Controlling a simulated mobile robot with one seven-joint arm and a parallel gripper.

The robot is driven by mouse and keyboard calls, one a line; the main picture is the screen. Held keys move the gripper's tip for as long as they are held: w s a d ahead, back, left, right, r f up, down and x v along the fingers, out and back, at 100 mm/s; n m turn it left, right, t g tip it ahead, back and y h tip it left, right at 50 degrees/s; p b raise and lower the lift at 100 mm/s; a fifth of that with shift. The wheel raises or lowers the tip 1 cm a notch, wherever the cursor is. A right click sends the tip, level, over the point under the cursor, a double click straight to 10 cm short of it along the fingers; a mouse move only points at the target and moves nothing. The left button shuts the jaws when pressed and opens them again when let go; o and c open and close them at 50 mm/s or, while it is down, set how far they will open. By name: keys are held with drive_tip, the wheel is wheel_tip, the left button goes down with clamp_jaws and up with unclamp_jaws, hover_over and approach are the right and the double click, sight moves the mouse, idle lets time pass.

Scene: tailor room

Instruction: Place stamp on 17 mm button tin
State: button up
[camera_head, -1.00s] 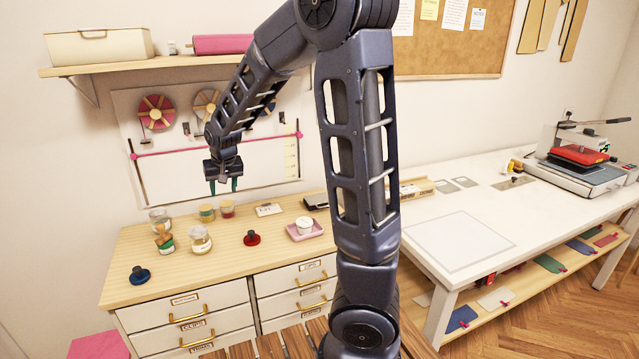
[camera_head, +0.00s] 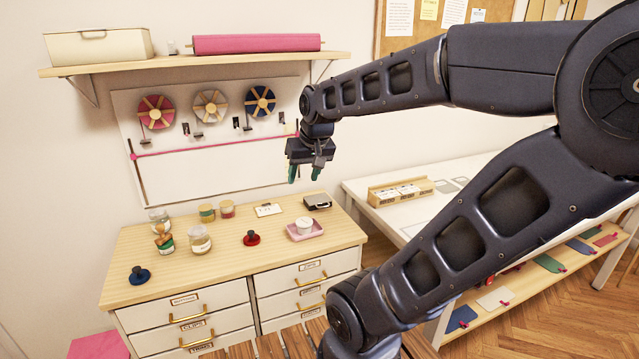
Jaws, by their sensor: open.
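My gripper (camera_head: 304,175) is open and empty, with green fingertips pointing down. It hangs above the back right of the wooden drawer-unit top, apart from everything on it. Other knob-handled pieces are a dark blue one (camera_head: 139,275) at the front left and a red one (camera_head: 251,239) in the middle. Two small containers, one with a greenish body (camera_head: 207,213) and one reddish (camera_head: 227,209), stand at the back. I cannot read any size labels, so the 17 mm tin is not identifiable.
Clear jars (camera_head: 200,240) stand at the left. A pink tray (camera_head: 318,233) holds a white round item. A card (camera_head: 268,210) and a dark flat box (camera_head: 317,201) lie behind it. The front middle of the wooden top is clear. A shelf (camera_head: 200,64) overhangs the back.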

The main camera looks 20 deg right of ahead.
drive_tip(key=s+d+h, duration=0.1)
drive_tip(key=s, duration=0.5)
drive_tip(key=shift+d, duration=0.35)
drive_tip(key=shift+s, duration=0.1)
idle(0.8)
